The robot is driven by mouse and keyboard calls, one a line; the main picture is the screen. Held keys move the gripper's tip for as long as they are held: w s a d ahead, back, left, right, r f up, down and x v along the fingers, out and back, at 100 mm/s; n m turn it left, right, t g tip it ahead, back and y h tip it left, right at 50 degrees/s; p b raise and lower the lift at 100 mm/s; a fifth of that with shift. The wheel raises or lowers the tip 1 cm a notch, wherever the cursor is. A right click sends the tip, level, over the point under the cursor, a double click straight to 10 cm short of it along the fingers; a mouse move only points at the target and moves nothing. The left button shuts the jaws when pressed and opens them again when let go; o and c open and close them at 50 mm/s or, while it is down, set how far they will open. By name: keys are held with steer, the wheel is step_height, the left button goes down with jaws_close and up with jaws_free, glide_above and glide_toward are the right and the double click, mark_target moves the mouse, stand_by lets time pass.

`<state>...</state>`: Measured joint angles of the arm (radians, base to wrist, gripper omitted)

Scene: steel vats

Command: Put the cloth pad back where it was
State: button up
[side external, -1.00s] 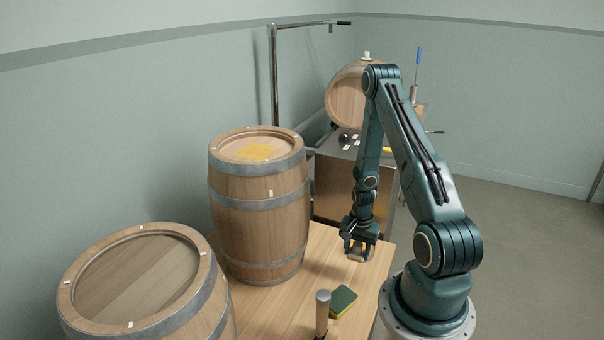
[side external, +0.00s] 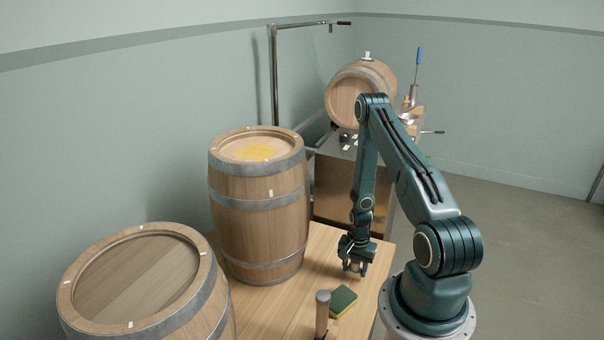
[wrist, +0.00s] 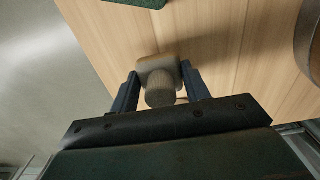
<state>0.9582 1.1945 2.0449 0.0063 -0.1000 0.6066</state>
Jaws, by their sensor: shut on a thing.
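My gripper (side external: 355,267) is low over the near wooden table, right of the middle barrel. In the wrist view my gripper (wrist: 158,88) is shut on a pale beige pad (wrist: 160,65) with a rounded knob and a squarish base. It looks like the cloth pad, though its material is hard to tell. Its base is close to the tabletop; I cannot tell whether it touches. In the side view the fingers mostly hide it.
Another barrel (side external: 140,280) is at front left. A small barrel (side external: 350,100) lies on a steel stand behind. Tabletop (side external: 285,300) between barrel and sponge is clear.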

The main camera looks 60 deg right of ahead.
mark_target(355, 261)
steer(key=shift+f, duration=0.85)
steer(key=shift+f, duration=0.2)
steer(key=o, duration=0.9)
steer(key=shift+o, duration=0.2)
steer(key=shift+r, duration=0.15)
steer(key=shift+r, duration=6.05)
